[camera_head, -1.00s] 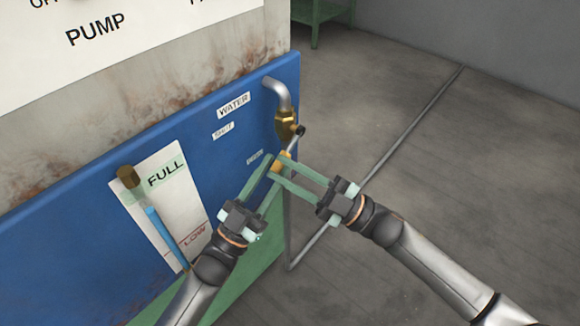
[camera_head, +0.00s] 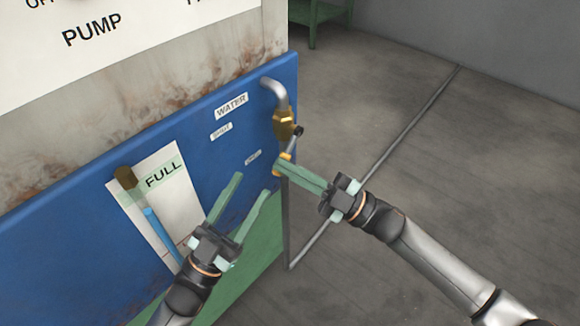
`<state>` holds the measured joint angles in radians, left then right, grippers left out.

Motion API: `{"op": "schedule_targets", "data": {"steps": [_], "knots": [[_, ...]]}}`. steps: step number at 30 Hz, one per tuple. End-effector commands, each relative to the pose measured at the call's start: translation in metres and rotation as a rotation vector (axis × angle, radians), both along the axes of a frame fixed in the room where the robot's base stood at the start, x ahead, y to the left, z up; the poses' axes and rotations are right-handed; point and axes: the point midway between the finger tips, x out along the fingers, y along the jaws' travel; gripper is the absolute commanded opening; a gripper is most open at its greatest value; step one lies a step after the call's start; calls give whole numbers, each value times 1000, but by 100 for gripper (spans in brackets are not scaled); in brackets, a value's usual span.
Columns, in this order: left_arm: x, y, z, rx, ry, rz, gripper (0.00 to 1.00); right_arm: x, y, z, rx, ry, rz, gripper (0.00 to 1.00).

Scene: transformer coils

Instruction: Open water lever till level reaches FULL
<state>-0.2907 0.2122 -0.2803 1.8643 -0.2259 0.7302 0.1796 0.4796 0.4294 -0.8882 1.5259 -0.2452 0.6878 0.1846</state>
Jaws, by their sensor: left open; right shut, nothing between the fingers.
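The water valve (camera_head: 284,124) is brass and sits below a bent grey pipe on the blue panel's right edge. Its lever (camera_head: 292,146) slants down to an orange-yellow end piece (camera_head: 284,158). My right gripper (camera_head: 278,168) is shut and empty, with its fingertips at the lever's lower end; I cannot tell if they touch. My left gripper (camera_head: 254,184) is open and empty, left of and below the lever, in front of the panel. The level gauge (camera_head: 150,212) has a blue column whose top stands below the green FULL band (camera_head: 163,174). The LOW mark is hidden behind my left gripper.
The blue panel (camera_head: 75,225) carries a WATER label (camera_head: 231,106) and smaller labels near the valve. A thin pipe (camera_head: 286,220) runs down below the lever and along the floor (camera_head: 480,160). A green stand (camera_head: 318,14) is at the back.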

Motion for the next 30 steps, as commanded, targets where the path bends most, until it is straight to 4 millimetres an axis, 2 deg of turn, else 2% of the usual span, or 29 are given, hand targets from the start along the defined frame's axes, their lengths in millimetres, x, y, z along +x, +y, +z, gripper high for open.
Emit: {"op": "schedule_targets", "data": {"steps": [30], "knots": [[-34, 9, 79, 23, -92, 62, 55, 3, -2, -3, -46, -61, 1, 0]]}}
